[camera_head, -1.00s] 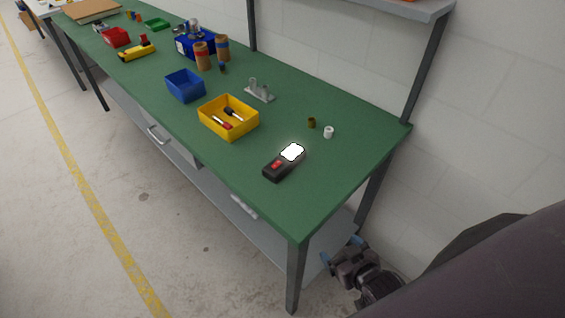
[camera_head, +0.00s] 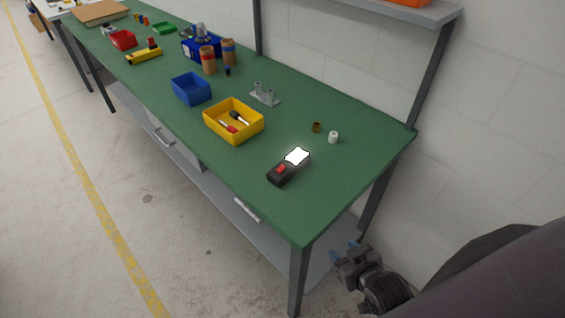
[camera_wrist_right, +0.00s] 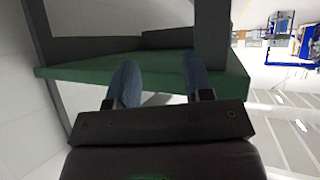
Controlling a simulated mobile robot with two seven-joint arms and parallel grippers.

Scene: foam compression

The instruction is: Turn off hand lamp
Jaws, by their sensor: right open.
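The hand lamp (camera_head: 287,167) lies on the green workbench (camera_head: 345,185) near its right end. It is dark, with a red button and a bright white lit panel. My right gripper (camera_head: 343,247) is low at the bench's right end, beside the leg and below the tabletop, well apart from the lamp. In the right wrist view my right gripper (camera_wrist_right: 158,80) shows two blue fingertips spread apart with nothing between them, with the bench's green edge behind them. The lamp is not in the wrist view. My left gripper is not in view.
A yellow bin (camera_head: 233,121) with screwdrivers stands left of the lamp, with a blue bin (camera_head: 191,89) beyond it. A white cylinder (camera_head: 333,137) and a brown one (camera_head: 316,127) stand behind the lamp. A bench leg (camera_head: 298,282) stands near my right gripper. The right bench corner is clear.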

